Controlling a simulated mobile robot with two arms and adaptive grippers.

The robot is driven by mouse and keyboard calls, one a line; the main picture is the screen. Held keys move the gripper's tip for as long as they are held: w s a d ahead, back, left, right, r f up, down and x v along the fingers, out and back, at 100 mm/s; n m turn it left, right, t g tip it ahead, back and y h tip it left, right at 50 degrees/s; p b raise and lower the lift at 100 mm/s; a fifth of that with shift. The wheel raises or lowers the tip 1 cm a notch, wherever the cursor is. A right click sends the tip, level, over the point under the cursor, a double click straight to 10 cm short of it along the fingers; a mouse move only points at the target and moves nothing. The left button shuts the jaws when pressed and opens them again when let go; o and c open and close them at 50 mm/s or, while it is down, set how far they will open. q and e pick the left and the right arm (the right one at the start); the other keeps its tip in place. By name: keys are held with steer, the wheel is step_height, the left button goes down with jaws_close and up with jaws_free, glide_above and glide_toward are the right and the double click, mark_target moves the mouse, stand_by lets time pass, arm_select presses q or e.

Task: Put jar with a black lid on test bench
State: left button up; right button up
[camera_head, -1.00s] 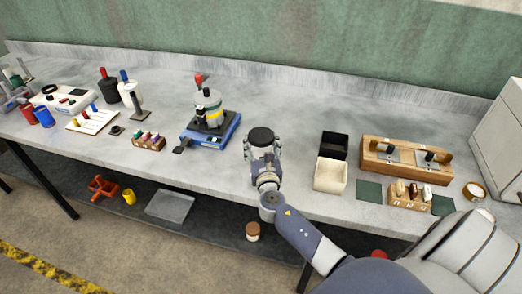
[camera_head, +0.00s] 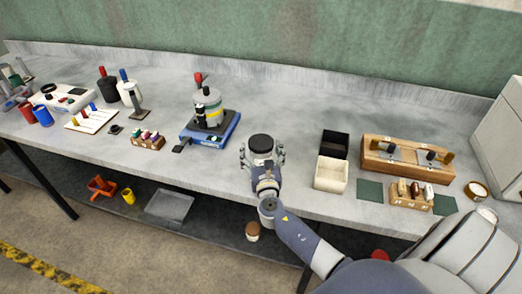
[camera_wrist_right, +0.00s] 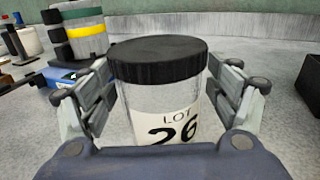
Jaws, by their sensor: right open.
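The jar with a black lid (camera_head: 261,146) stands upright on the grey test bench (camera_head: 290,110). In the right wrist view the jar (camera_wrist_right: 160,95) is clear, with a white label reading "LOT 26". My right gripper (camera_head: 262,158) is around the jar, one finger on each side. In the wrist view the right gripper (camera_wrist_right: 160,110) is open, with a gap showing between the fingers and the jar. The lower front of the jar is hidden by the gripper's palm. My left gripper is not in view.
A blue device (camera_head: 211,130) with a container on it stands left of the jar. A black box (camera_head: 334,144) and a cream box (camera_head: 331,174) stand to the right, near a wooden rack (camera_head: 408,160). The bench behind the jar is clear.

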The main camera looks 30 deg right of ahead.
steer(key=shift+r, duration=0.1)
steer(key=shift+r, duration=0.15)
steer(key=b+v, duration=0.1)
steer(key=v, duration=1)
steer(key=shift+s+a, duration=0.2)
steer(key=shift+s, duration=0.25)
